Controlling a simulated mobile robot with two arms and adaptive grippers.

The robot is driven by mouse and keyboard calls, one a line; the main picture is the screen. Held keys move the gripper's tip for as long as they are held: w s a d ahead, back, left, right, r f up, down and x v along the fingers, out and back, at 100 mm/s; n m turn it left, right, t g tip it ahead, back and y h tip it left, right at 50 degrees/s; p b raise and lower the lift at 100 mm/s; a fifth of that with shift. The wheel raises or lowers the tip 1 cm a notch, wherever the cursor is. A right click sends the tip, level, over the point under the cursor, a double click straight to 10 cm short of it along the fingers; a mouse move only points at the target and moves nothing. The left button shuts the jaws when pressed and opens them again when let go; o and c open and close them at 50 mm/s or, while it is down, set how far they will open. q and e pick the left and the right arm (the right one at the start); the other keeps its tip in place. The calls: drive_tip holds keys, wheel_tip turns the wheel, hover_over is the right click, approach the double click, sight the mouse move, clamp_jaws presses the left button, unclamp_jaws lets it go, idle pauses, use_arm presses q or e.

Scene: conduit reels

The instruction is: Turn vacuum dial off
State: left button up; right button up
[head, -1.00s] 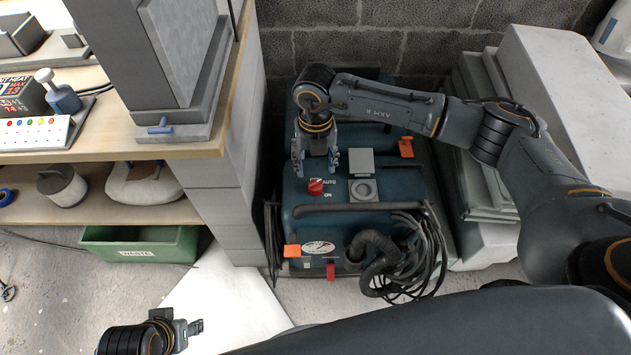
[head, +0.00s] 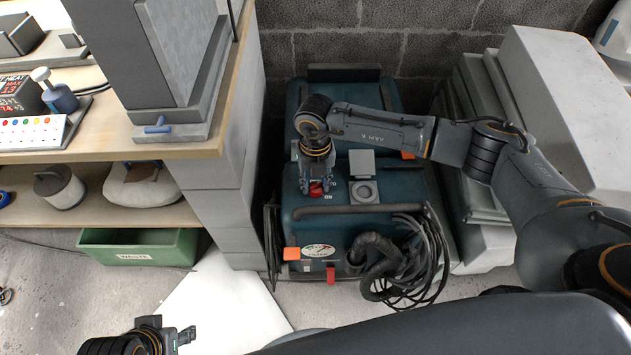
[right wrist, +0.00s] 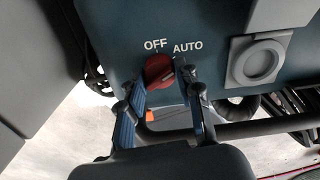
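The red dial (head: 316,189) is on top of the dark teal vacuum (head: 340,222). In the right wrist view the dial (right wrist: 158,71) sits below the printed words OFF and AUTO; its exact pointing is hard to read. My right gripper (head: 316,184) is down over the dial. In the right wrist view my right gripper (right wrist: 160,84) is open, with one blue-padded finger on each side of the dial and small gaps showing. The ON label is hidden there but shows in the head view. My left gripper (head: 188,336) is at the lower left, away from the vacuum; its opening is unclear.
A grey square socket with a raised lid (head: 364,191) sits right of the dial. A black handle bar (head: 360,209), hose (head: 372,250) and coiled cable (head: 425,255) are in front. A block pillar (head: 222,215) stands close left, stacked grey slabs (head: 475,170) right.

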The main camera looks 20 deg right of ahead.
drive_tip(key=shift+c, duration=0.5)
use_arm(q)
drive_tip(key=shift+f, duration=0.1)
use_arm(e)
drive_tip(key=shift+n, duration=0.4)
drive_tip(key=n, duration=0.3)
drive_tip(key=shift+n+b, duration=0.3)
drive_tip(key=shift+b, duration=0.1)
drive_tip(key=n+b, duration=0.1)
drive_tip(key=n, duration=0.3)
drive_tip(key=shift+f+n, duration=0.1)
drive_tip(key=shift+n, duration=0.2)
drive_tip(key=shift+n+b, duration=0.3)
drive_tip(key=shift+n, duration=0.6)
use_arm(q)
drive_tip(key=shift+w+d+t+h, duration=0.1)
drive_tip(key=shift+w+d+t, duration=0.25)
drive_tip(key=shift+w, duration=0.55)
drive_tip(key=shift+w+d+t+h, duration=0.1)
drive_tip(key=shift+w+d+t, duration=0.1)
drive_tip(key=shift+w+t, duration=0.55)
drive_tip(key=shift+w+d+t+h, duration=0.1)
drive_tip(key=shift+w+d+t, duration=0.2)
drive_tip(key=shift+w, duration=0.75)
use_arm(e)
drive_tip(key=shift+n, duration=0.7)
